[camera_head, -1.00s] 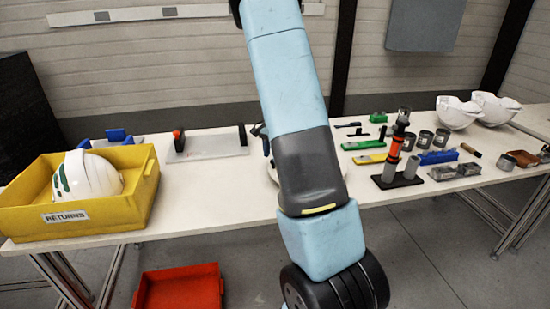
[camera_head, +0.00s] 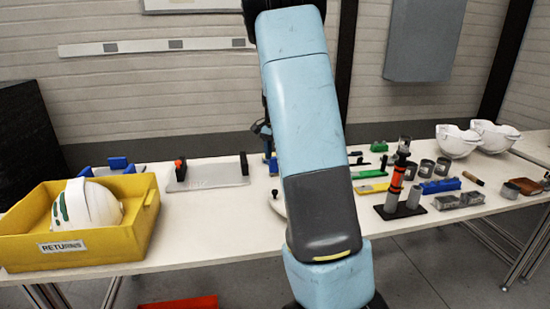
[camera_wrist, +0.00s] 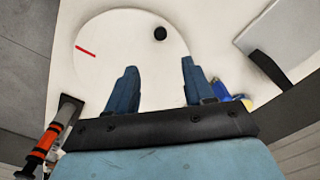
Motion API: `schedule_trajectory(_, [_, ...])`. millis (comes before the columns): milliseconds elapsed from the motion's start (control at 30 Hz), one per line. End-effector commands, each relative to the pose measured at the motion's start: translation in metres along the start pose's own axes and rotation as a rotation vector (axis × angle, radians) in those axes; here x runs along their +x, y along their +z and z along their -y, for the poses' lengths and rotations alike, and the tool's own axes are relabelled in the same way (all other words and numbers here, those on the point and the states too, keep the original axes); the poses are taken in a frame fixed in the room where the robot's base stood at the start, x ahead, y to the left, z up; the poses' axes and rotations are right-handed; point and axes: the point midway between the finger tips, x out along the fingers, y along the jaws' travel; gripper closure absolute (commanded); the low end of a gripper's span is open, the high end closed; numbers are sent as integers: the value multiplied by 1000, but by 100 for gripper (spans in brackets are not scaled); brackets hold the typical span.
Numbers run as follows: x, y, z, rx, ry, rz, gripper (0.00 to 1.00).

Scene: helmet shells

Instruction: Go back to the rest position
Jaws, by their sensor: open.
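My gripper (camera_wrist: 158,88) shows in the wrist view with its two blue fingers apart and nothing between them. It hangs above the table over a white round disc (camera_wrist: 125,45) with a red line and a black knob. In the head view my arm stands upright in the middle and hides most of the disc; the gripper itself is hardly visible there, behind the arm.
The white table (camera_head: 230,225) carries a yellow bin (camera_head: 95,255) with a white helmet (camera_head: 88,205) at left. A clear plate (camera_head: 212,174) lies behind. At right are a red-and-black tool (camera_head: 398,180) in a stand, several small parts and white shells (camera_head: 457,140). A red bin (camera_head: 185,303) is below.

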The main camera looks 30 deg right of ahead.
Motion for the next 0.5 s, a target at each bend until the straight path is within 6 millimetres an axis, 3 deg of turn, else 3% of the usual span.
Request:
schedule_trajectory(333, [-1, 2, 1, -3, -2, 0, 48])
schedule_trajectory(500, [-16, 16, -3, -46, -29, -2, 48])
